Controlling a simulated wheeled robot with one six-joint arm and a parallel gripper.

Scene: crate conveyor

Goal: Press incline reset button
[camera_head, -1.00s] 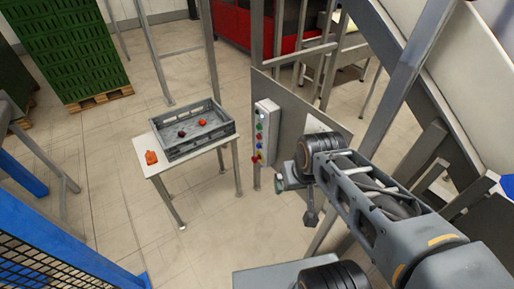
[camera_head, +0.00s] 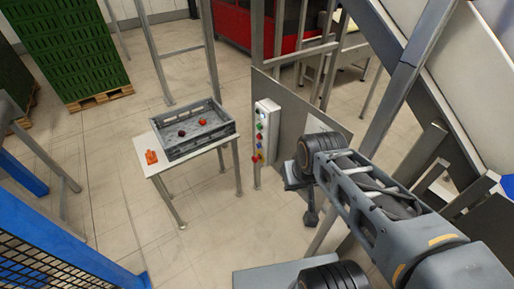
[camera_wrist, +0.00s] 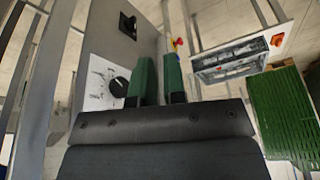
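A narrow grey control box (camera_head: 266,145) stands upright on the edge of a grey panel, left of my arm in the head view. It carries a column of small coloured buttons (camera_head: 260,127), green, red and blue among them; I cannot read which is the incline reset. In the wrist view my gripper (camera_wrist: 159,60) shows two green fingers with a narrow gap and nothing between them. Beyond the fingers is a grey panel (camera_wrist: 102,40) with a black switch (camera_wrist: 128,25) and a black knob (camera_wrist: 118,87). A red and yellow button (camera_wrist: 177,42) shows past the fingertips.
A white table (camera_head: 158,171) holds a grey crate (camera_head: 190,150) with red items inside and an orange-red item (camera_head: 151,157) beside it. Stacked green crates (camera_head: 70,50) stand at back left. A blue mesh guard (camera_head: 60,255) is at front left. Metal posts stand near my arm.

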